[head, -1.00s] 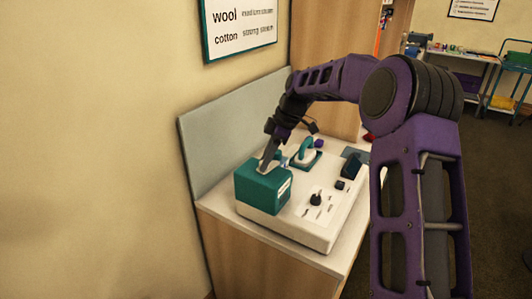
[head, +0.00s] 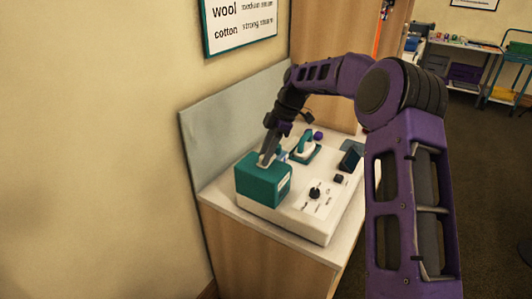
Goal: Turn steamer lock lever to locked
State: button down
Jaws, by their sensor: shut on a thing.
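The steamer (head: 289,221) is a white unit with a teal tank (head: 258,186) at its left end, standing on a cabinet. My gripper (head: 266,161) reaches down from above to the top of the teal tank. Its fingers are shut on a small part there, apparently the lock lever; the fingers mostly hide it, so its angle and any lock marks cannot be read.
A black dial (head: 315,193) and a dark block (head: 350,159) sit on the steamer's top. A grey panel (head: 225,131) stands behind at left. A wall sign (head: 240,22) hangs above. Shelves (head: 455,65) and a teal cart (head: 512,75) are far right; open floor lies before them.

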jog(key=c, duration=0.6)
grip_release()
jog(key=shift+o, duration=0.2)
jog(key=v, duration=1.7)
jog(key=shift+r+p, duration=0.15)
jog(key=shift+p, duration=0.2)
